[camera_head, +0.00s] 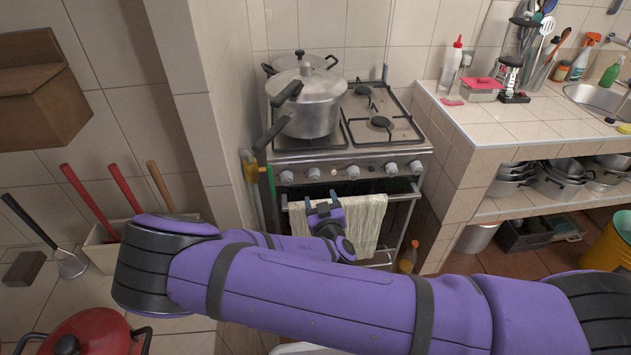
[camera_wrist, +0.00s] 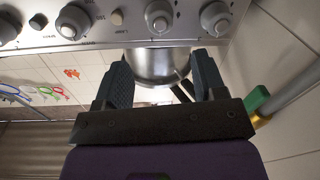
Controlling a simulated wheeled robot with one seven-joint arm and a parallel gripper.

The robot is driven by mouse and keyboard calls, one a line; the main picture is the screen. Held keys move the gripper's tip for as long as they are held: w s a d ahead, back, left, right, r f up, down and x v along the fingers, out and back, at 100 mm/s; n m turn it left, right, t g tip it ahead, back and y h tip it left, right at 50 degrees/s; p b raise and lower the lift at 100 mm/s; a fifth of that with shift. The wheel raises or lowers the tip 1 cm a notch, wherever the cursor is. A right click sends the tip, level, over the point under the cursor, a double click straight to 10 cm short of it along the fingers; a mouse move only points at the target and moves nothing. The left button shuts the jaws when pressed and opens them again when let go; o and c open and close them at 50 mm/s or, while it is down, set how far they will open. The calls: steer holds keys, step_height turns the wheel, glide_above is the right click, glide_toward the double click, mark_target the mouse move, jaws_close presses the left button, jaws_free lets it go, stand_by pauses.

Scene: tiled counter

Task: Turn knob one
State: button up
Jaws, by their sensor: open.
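The stove's front panel holds a row of round grey knobs. In the head view I see the leftmost knob (camera_head: 286,177), the second knob (camera_head: 314,173), a third knob (camera_head: 353,172) and others further right. No label shows which one is knob one. My gripper (camera_head: 321,197) is open and empty, just below and in front of the panel's left half. The wrist view looks upside down: there the leftmost knob (camera_wrist: 216,18) and second knob (camera_wrist: 160,15) lie beyond my open fingers (camera_wrist: 163,72). The fingers appear apart from the knobs.
A cream towel (camera_head: 352,225) hangs on the oven handle below the knobs, close behind my gripper. A large metal pot (camera_head: 310,112) stands on the stove's left side. A pan handle juts out over the front left.

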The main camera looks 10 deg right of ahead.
mark_target(315, 179)
steer(key=w, duration=0.8)
steer(key=shift+w+a, duration=0.2)
steer(key=shift+a, duration=0.1)
steer(key=c, duration=0.9)
